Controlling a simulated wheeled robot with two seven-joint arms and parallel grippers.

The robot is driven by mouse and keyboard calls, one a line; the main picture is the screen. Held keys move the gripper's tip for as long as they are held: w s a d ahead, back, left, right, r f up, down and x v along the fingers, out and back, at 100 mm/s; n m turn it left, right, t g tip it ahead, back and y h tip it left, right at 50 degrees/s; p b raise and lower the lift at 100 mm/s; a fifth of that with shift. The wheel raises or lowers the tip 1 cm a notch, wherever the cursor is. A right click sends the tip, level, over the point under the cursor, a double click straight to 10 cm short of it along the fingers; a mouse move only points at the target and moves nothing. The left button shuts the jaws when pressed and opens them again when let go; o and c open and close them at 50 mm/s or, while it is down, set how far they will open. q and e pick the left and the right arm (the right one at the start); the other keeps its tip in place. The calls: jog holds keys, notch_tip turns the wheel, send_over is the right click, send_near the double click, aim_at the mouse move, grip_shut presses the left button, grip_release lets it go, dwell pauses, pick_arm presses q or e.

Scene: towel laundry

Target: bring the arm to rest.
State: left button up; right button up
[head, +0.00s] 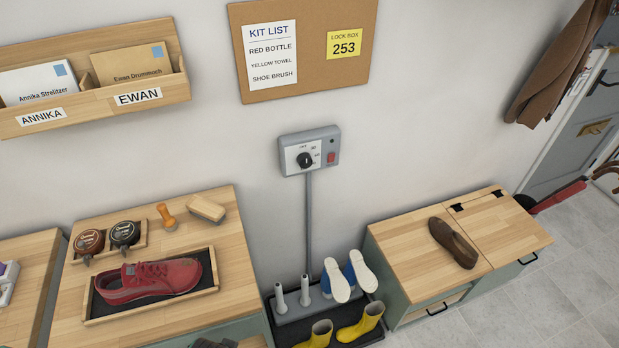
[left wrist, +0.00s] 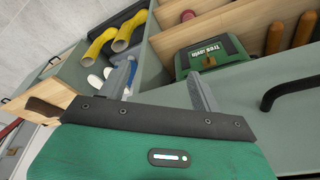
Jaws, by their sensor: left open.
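My left gripper (left wrist: 162,68) shows in the left wrist view. Its two grey fingers stand wide apart with nothing between them, and the green wrist housing fills the lower part of the picture. Beyond the fingertips are an open wooden compartment with a green box (left wrist: 213,56) in it and a pair of yellow boots (left wrist: 115,38). The gripper does not visibly touch any of them. Neither gripper can be made out in the head view, and my right gripper is in no view.
A black handle (left wrist: 290,88) is on the grey-green front right of the fingers. In the head view, a red shoe (head: 150,280) lies in a tray on the left bench, and a brown shoe (head: 453,243) on the right bench. A boot rack (head: 300,310) stands between. Floor (head: 570,270) is clear at right.

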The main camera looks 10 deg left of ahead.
pick_arm(q)
jog(key=s+a+f+g, duration=0.1)
jog(key=s+f, duration=0.3)
jog(key=f, duration=0.8)
jog(key=s+f, duration=0.4)
jog(key=f, duration=0.7)
jog(key=s+a+f+b, duration=0.1)
jog(key=s+a+f, duration=0.2)
jog(key=s+f, duration=0.8)
jog(key=s, duration=0.3)
jog(key=shift+g+b, duration=0.3)
jog(key=shift+g, duration=0.1)
jog(key=shift+d, duration=0.1)
jog(key=shift+o, duration=0.4)
